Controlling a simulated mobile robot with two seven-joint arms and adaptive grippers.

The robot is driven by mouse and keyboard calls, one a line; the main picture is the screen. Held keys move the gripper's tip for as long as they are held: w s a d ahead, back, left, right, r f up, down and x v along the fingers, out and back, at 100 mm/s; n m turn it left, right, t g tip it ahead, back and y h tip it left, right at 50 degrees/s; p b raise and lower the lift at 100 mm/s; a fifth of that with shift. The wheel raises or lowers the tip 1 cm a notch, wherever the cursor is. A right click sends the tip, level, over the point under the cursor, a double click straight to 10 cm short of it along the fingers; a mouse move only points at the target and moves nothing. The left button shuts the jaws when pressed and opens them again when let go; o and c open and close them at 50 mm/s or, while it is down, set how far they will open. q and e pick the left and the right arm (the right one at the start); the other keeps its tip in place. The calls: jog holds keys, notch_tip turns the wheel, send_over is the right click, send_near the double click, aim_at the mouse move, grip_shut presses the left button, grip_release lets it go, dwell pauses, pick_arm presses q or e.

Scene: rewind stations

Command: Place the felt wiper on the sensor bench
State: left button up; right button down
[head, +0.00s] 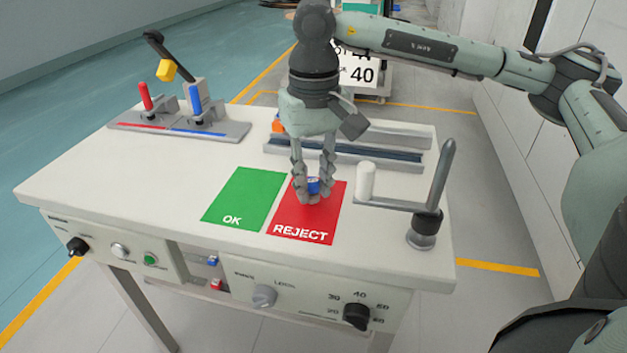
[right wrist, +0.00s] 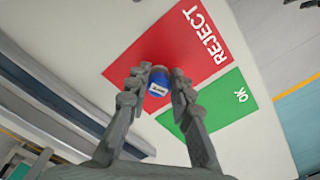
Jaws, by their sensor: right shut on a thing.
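My right gripper (head: 313,188) reaches down over the red REJECT mat (head: 331,213) on the white bench (head: 150,185). It is shut on a small blue piece (head: 313,184) with a white label. In the right wrist view the blue piece (right wrist: 158,83) sits between the fingertips, over the red mat (right wrist: 180,42). I cannot tell whether it touches the mat. A white cylinder (head: 366,181) stands on a grey bracket right of the mat. I cannot tell which of these, if either, is the felt wiper. My left gripper is not in view.
A green OK mat (head: 243,197) lies left of the red one. A dark post (head: 441,175) rises from the bracket near the right edge. A grey rail (head: 380,148) runs behind the gripper. A lever block (head: 180,125) stands at the back left. The front left top is clear.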

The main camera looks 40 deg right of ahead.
jog(key=c, duration=1.7)
grip_release()
jog(key=o, duration=0.4)
jog(key=shift+c, duration=0.2)
